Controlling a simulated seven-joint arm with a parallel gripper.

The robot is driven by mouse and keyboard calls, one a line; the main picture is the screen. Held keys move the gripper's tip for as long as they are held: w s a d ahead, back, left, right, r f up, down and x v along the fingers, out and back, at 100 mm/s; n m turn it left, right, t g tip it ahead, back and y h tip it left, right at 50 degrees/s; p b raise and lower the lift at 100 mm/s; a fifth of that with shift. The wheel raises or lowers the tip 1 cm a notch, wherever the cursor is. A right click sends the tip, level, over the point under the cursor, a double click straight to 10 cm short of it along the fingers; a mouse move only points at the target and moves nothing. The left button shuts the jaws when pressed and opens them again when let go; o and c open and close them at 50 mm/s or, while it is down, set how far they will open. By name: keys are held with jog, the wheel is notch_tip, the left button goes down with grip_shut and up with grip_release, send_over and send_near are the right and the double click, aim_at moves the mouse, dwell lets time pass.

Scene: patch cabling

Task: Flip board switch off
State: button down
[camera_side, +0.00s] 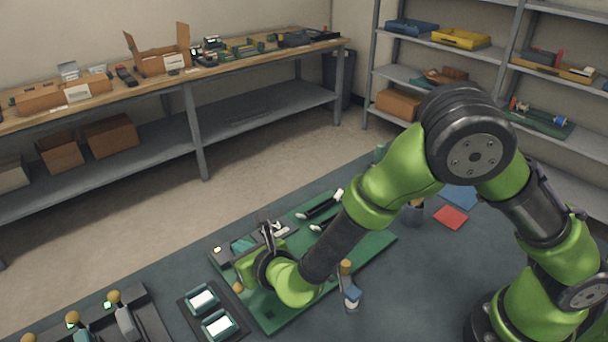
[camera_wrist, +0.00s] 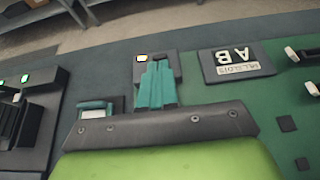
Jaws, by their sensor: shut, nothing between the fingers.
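The board (camera_side: 375,246) is a flat green panel on the dark mat. At its left back corner a dark switch box (camera_wrist: 172,62) carries a small lit yellow-white lamp (camera_wrist: 141,57); the lamp also shows in the side view (camera_side: 217,250). My gripper (camera_wrist: 157,66) is shut and empty, with its teal fingers together in front of the box. They hide much of it, so I cannot tell the lever's position or whether they touch it. In the side view, a small orange ball (camera_side: 238,288) shows beside my gripper; I cannot tell what it belongs to.
A lettered plate (camera_wrist: 237,65) lies right of the switch box. Black cables with white ends (camera_side: 320,207) lie farther right. A panel of yellow-knobbed levers (camera_side: 115,297) with green lamps stands left. Two teal-framed white pieces (camera_side: 202,299) lie near the board.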

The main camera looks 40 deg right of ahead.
jog(key=shift+w+r+g, duration=0.5)
jog(key=shift+w+g, duration=0.05)
jog(key=shift+g, duration=0.65)
dwell(0.5)
jog(key=shift+w+r+g, duration=0.3)
jog(key=shift+w+g, duration=0.15)
jog(key=shift+g, duration=0.45)
jog(key=shift+w+r, duration=0.3)
jog(key=shift+w, duration=0.45)
jog(key=shift+r, duration=0.8)
